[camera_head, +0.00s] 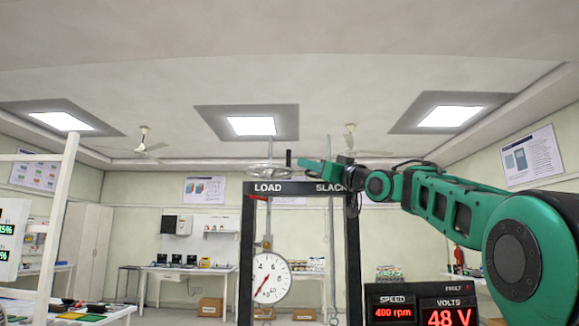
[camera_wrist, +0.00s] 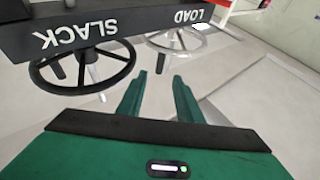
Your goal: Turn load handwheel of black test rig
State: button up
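The black test rig (camera_head: 244,240) stands ahead with LOAD and SLACK lettered on its top beam. The pale load handwheel (camera_head: 265,167) lies flat above the LOAD label, with an upright black handle (camera_head: 288,158) at its right side. The wheel shows in the wrist view (camera_wrist: 190,38) beyond the fingers, and a small dark peg (camera_wrist: 160,63), which looks like its handle, stands near the fingertips. My gripper (camera_head: 304,164) is right of the wheel, fingers pointing left. In the wrist view its two green fingers (camera_wrist: 158,80) are apart with nothing clearly between them.
A black slack handwheel (camera_wrist: 82,68) is left of the fingers in the wrist view; my gripper mostly hides it in the head view. A round dial gauge (camera_head: 271,277) hangs inside the rig frame. A speed and volts display (camera_head: 422,303) stands at lower right.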

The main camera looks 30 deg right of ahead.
aim_at(290, 159)
jog(key=x, duration=1)
grip_shut()
